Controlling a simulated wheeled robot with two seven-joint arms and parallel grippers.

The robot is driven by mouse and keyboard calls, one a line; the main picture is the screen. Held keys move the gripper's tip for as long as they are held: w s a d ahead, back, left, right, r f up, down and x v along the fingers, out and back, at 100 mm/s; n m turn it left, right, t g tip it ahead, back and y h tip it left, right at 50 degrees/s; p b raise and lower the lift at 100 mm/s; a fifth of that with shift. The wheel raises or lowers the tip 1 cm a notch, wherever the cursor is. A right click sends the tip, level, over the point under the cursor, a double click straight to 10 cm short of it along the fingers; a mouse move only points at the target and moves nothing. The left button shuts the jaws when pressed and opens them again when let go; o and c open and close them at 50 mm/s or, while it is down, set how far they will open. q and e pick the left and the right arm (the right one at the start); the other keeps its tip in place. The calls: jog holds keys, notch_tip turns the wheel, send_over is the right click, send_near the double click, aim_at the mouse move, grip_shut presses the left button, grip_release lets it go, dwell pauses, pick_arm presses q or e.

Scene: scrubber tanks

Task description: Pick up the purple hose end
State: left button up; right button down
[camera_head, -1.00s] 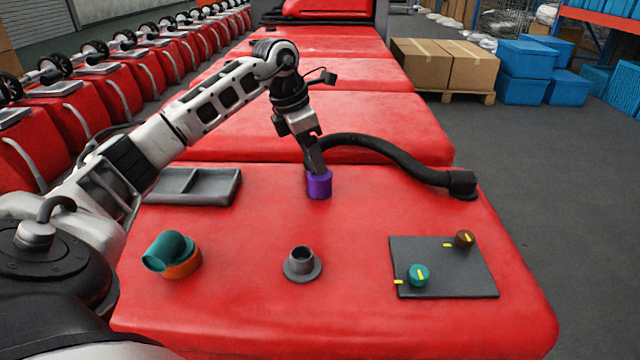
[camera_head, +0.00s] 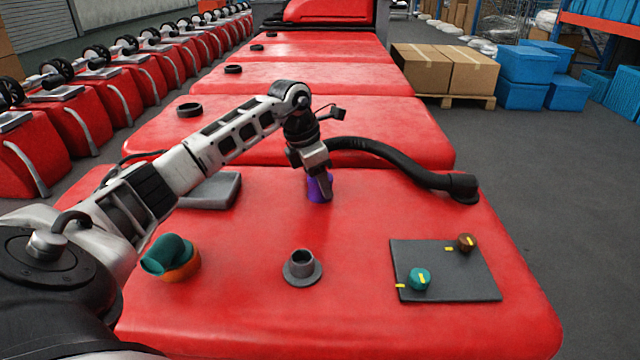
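The purple hose end (camera_head: 314,192) is at the near end of the black hose (camera_head: 385,152), low at the middle of the red tank top. My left gripper (camera_head: 321,186) comes down on it from above. A dark finger crosses the front of the purple piece and hides part of it. The far finger is hidden, so I cannot tell whether the gripper has closed on it. The hose's other end is at a black fitting (camera_head: 463,187) on the right. My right gripper is not in view.
On the red top (camera_head: 380,320) stand a grey flanged port (camera_head: 301,268), a teal elbow on an orange base (camera_head: 170,257), and a dark panel (camera_head: 450,285) with teal and brown knobs. A grey tray (camera_head: 215,191) lies partly behind my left arm.

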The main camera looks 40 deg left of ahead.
pick_arm(q)
jog(key=c, duration=0.3)
jog(key=shift+c, duration=0.2)
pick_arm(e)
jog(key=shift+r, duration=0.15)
pick_arm(q)
jog(key=shift+r, duration=0.1)
